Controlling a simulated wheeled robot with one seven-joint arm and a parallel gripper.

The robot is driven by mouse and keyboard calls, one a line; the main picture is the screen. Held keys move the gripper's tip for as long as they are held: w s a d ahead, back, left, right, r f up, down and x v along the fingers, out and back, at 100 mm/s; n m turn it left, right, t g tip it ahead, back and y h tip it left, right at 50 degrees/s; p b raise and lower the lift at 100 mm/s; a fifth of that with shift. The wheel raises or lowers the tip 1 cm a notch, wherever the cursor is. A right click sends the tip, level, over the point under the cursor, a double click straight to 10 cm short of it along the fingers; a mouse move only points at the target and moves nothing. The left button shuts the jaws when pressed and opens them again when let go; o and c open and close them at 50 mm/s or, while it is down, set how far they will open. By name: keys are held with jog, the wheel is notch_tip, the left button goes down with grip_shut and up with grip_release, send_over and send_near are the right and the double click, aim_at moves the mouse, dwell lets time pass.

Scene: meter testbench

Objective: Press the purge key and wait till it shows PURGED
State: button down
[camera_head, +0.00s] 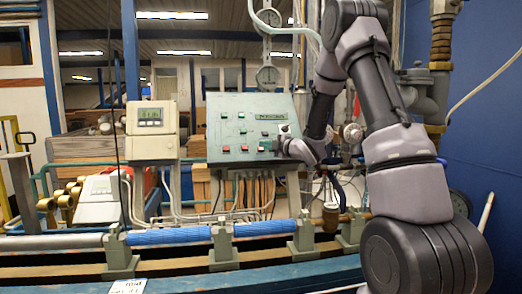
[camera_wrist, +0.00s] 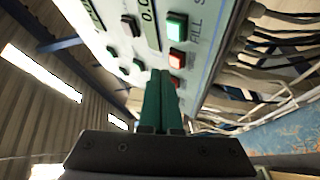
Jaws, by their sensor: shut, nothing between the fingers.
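The grey-green control panel (camera_head: 226,116) stands behind the pipe bench, with a small display (camera_head: 272,116) and rows of red, green and dark keys. In the wrist view the panel (camera_wrist: 115,40) is seen at a steep slant. A green key (camera_wrist: 176,31) sits beside lettering like "FILL", with a red key (camera_wrist: 176,59) below it. I cannot tell which key is purge, and no PURGED text is readable. My gripper (camera_wrist: 166,73) is shut and empty, its dark green fingers pointing at the panel's lower key rows. Whether the tips touch a key is unclear; they hide part of the panel.
A meter box with a green screen (camera_head: 150,116) hangs left of the panel. Blue-wrapped pipes (camera_head: 168,236) run along the bench in front. Cables (camera_wrist: 275,50) hang beside the panel in the wrist view. Valves and pipes (camera_head: 425,90) crowd the right side.

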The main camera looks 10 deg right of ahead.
jog(key=shift+s+r, duration=1.65)
jog(key=shift+s, duration=0.25)
jog(key=shift+r, duration=0.1)
jog(key=shift+s+r, duration=0.4)
jog(key=shift+s, duration=0.1)
dwell(2.2)
